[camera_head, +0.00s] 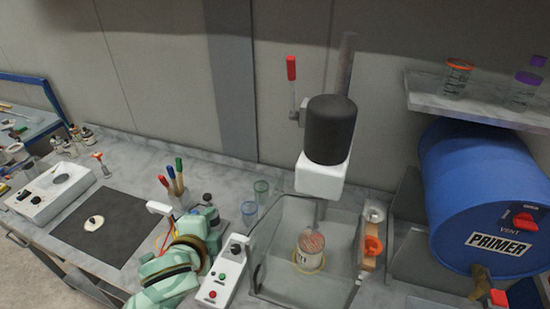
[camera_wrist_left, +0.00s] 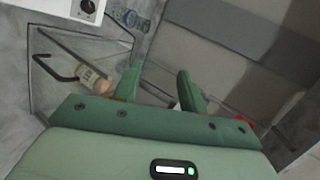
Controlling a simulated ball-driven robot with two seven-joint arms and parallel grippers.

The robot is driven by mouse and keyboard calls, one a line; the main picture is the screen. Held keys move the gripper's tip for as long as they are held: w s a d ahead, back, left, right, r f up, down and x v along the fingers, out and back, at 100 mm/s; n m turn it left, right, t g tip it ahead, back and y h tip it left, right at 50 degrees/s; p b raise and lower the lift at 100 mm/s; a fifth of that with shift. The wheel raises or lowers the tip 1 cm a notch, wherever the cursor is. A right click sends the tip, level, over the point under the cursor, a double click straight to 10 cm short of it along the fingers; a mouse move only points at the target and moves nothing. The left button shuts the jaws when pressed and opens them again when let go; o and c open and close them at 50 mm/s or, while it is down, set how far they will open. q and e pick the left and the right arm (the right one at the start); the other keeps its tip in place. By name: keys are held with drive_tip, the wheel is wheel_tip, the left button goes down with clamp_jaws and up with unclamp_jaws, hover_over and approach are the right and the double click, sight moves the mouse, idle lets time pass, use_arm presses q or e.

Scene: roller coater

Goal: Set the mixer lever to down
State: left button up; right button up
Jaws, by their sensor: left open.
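The mixer is a black motor (camera_head: 331,128) on a white housing (camera_head: 322,174), mounted on a slanted grey post. Its lever (camera_head: 291,70) has a red grip and a thin rod, pivoting on a small bracket left of the motor. The lever points up. My left arm (camera_head: 165,277) reaches in from the bottom, left of and well below the lever. In the left wrist view my left gripper (camera_wrist_left: 158,80) is open, with nothing between its two green fingers. It is apart from the lever. My right gripper is not in view.
A clear tank (camera_head: 275,282) holding a labelled can (camera_head: 310,250) stands under the mixer. A white control box (camera_head: 228,277) is beside my arm. A blue primer drum (camera_head: 480,190) and a shelf (camera_head: 480,103) with jars are at right. Air around the lever's left is clear.

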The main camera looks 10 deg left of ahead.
use_arm(q)
drive_tip(key=w+d+r+m+t+h, duration=0.25)
drive_tip(key=w+d+r+m, duration=0.2)
drive_tip(key=r+m, duration=0.35)
drive_tip(key=w+d+r+m+t+h, duration=0.1)
drive_tip(key=w+d+r+m+h, duration=0.25)
drive_tip(key=w+r+m, duration=0.35)
drive_tip(key=m+h, duration=0.1)
drive_tip(key=m, duration=0.9)
approach(289, 72)
drive_tip(key=shift+t, duration=0.45)
drive_tip(key=p+x, duration=0.1)
drive_tip(key=x, duration=0.6)
drive_tip(key=p+x, duration=0.1)
drive_tip(key=x, duration=0.3)
drive_tip(key=shift+w+d+f+p, duration=0.1)
drive_tip(key=shift+d+f+p, duration=0.1)
drive_tip(key=shift+f+p, duration=0.1)
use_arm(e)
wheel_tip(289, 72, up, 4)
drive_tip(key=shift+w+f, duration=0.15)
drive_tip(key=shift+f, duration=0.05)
use_arm(q)
drive_tip(key=shift+c, duration=0.2)
clamp_jaws()
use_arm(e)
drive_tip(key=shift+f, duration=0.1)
